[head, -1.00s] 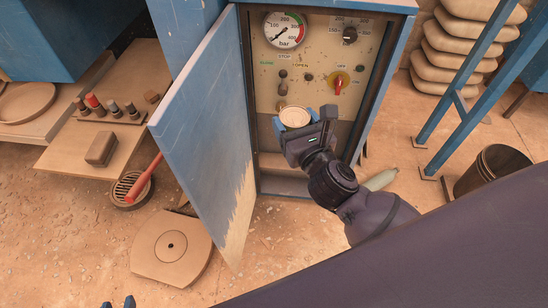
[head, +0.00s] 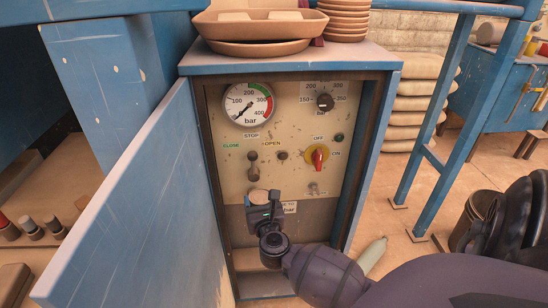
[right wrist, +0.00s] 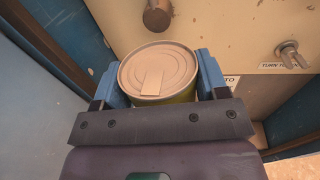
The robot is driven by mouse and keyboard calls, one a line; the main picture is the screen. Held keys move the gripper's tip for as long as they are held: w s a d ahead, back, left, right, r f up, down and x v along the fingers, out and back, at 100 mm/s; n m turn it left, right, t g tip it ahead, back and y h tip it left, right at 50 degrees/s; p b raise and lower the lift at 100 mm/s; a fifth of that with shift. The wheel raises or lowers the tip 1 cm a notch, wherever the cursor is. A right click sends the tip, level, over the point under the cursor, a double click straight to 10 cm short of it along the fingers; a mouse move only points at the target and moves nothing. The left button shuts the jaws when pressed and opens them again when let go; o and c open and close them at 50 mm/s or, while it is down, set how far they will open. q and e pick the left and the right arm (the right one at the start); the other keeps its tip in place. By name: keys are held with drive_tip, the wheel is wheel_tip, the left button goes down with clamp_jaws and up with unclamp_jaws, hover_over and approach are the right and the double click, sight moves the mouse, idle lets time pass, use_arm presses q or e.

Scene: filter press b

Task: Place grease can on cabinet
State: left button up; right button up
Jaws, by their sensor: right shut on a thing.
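The grease can (head: 259,196) is a small round tin with a pale ringed lid; in the right wrist view the can (right wrist: 158,72) shows a yellowish side. My right gripper (head: 262,207) is shut on it, with a blue finger on each side. The can is upright or nearly so, held in front of the lower part of the control panel. The blue cabinet (head: 300,63) stands behind it with its door open to the left. The cabinet's top is well above the can. My left gripper is not in view.
A brown tray (head: 262,27) and stacked dishes (head: 345,20) stand on the cabinet top, with bare strips in front and at the right. The open door (head: 150,215) blocks the left. A blue frame leg (head: 437,105) stands at the right. Panel knobs face the gripper.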

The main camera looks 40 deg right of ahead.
drive_tip(key=d+f+m+g+h+b, duration=0.1)
drive_tip(key=d+f+b, duration=0.2)
drive_tip(key=f, duration=0.5)
drive_tip(key=d+f+m+g+h+b, duration=0.1)
drive_tip(key=d+f+h+b, duration=0.1)
drive_tip(key=d+f, duration=0.4)
drive_tip(key=s+d+f+m+g+h+b, duration=0.1)
drive_tip(key=d+f+b, duration=0.3)
drive_tip(key=f, duration=0.6)
drive_tip(key=shift+d+f+m+g+h, duration=0.15)
drive_tip(key=shift+d+m+g+h, duration=0.05)
drive_tip(key=shift+m+g+h, duration=0.35)
wheel_tip(320, 180, down, 6)
drive_tip(key=b, duration=0.2)
drive_tip(key=shift+d+b, duration=0.15)
drive_tip(key=shift+b, duration=0.2)
drive_tip(key=shift+f, duration=0.45)
wheel_tip(320, 180, down, 3)
drive_tip(key=shift+f+b, duration=0.1)
drive_tip(key=shift+b, duration=0.9)
drive_tip(key=shift+f, duration=0.1)
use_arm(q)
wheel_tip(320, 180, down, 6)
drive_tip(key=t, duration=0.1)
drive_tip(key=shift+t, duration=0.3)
use_arm(e)
drive_tip(key=shift+w, duration=0.1)
